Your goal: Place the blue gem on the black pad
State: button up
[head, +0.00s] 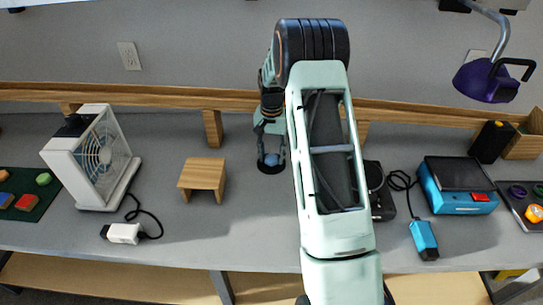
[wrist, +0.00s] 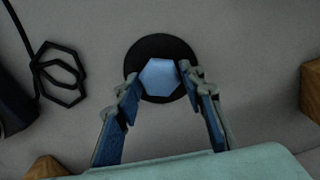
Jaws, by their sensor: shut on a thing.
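The blue gem (wrist: 158,77) is a pale blue faceted piece between my fingertips in the wrist view. In the head view the gem (head: 271,160) shows small and blue at the lower end of my gripper (head: 271,152). My gripper (wrist: 156,82) is shut on the gem. The round black pad (wrist: 160,45) lies directly beneath the gem in the wrist view, and its rim (head: 271,169) shows under the gem in the head view. I cannot tell whether the gem touches the pad.
A small wooden stand (head: 203,175) is left of the pad, with a white fan (head: 95,158) and a green mat (head: 30,207) further left. On the right are a black device (head: 379,190), a blue machine (head: 457,185) and a dark tray (head: 519,202). Grey tabletop is clear around the pad.

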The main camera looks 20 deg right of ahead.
aim_at(271, 157)
jog(key=shift+f, duration=0.25)
jog(key=shift+f, duration=0.1)
jog(key=shift+f, duration=0.15)
jog(key=o, duration=1.1)
notch_tip(271, 157, up, 13)
jog(key=shift+f, duration=0.2)
